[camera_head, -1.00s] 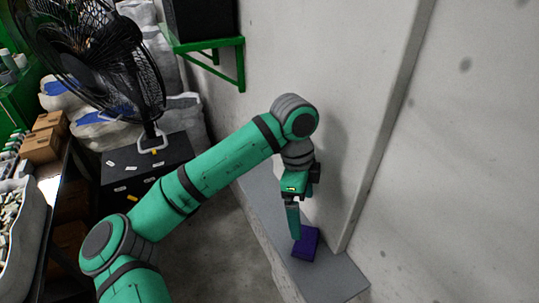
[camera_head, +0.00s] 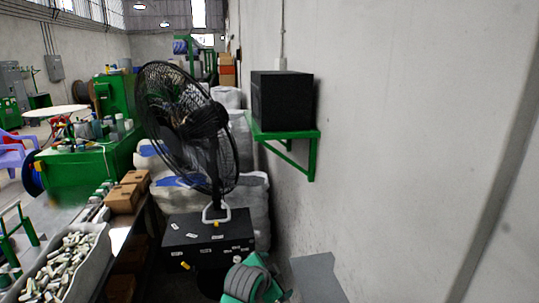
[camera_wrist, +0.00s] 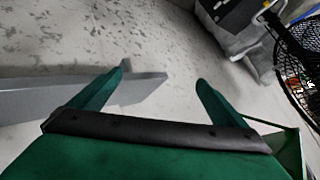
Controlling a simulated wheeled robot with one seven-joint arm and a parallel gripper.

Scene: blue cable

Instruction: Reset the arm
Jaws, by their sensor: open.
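My gripper (camera_wrist: 160,80) is open and empty in the wrist view, its two green fingers spread apart. A grey ledge (camera_wrist: 45,97) runs behind the left finger in that view. In the head view only a green and grey part of my arm shows at the bottom, and my gripper is out of frame there. The same grey ledge (camera_head: 317,277) shows at the bottom right of the head view.
A black fan (camera_head: 190,118) stands on a black box (camera_head: 208,243). A black case (camera_head: 282,100) sits on a green wall bracket (camera_head: 308,150). Full white sacks (camera_head: 258,205) stand behind the fan. A bin of pale parts (camera_head: 65,265) is at lower left. The right side is bare wall.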

